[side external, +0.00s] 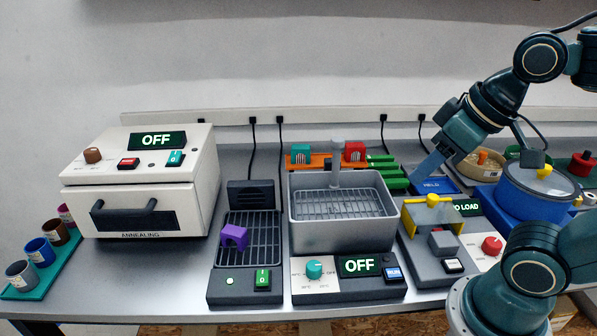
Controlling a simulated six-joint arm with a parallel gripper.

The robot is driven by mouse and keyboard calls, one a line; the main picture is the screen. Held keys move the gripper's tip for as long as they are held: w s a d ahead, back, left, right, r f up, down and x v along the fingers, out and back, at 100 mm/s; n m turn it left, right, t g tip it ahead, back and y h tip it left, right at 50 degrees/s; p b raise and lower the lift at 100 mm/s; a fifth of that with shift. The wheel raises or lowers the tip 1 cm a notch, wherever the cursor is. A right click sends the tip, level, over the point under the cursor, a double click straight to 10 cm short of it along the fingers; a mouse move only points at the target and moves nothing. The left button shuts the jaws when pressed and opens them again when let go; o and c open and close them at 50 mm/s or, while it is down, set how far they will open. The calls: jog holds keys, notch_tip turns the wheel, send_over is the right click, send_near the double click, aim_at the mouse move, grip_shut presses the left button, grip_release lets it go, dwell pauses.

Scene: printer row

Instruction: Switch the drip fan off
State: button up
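The drip fan appears to be the dark fan box (251,195) at the back of a grey drip rack (232,262). On the rack's front panel is a green rocker switch (263,280) with white markings. A purple part (234,236) rests on the rack's bars. My gripper (428,172) is at the right, well away from the switch, over the area behind the yellow-topped device. Its fingers are seen edge-on, so I cannot tell whether they are open.
A wash basin (340,237) with an OFF display (360,266) stands right of the rack. A white annealing oven (190,190), also showing OFF, stands left. A yellow-topped grey device (432,215) and blue pot (537,190) are further right. The table front is narrow.

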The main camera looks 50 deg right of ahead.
aim_at(263, 279)
jog(key=w+a+m+g+y, duration=0.1)
jog(key=w+a+m+g, duration=0.1)
jog(key=w+a, duration=0.35)
jog(key=w+a+m+g+y, duration=0.1)
jog(key=w+a+m+g, duration=0.15)
jog(key=w, duration=0.65)
jog(key=w+a+f+m+g+y, duration=0.1)
jog(key=w+a+f+m+g, duration=0.3)
jog(key=w+a+f, duration=0.3)
notch_tip(263, 279, down, 4)
jog(key=shift+w+r, duration=0.2)
jog(key=shift+w, duration=0.95)
jog(key=shift+a, duration=0.15)
jog(key=x, duration=1.3)
jog(key=shift+s+f, duration=0.2)
jog(key=shift+f, duration=0.2)
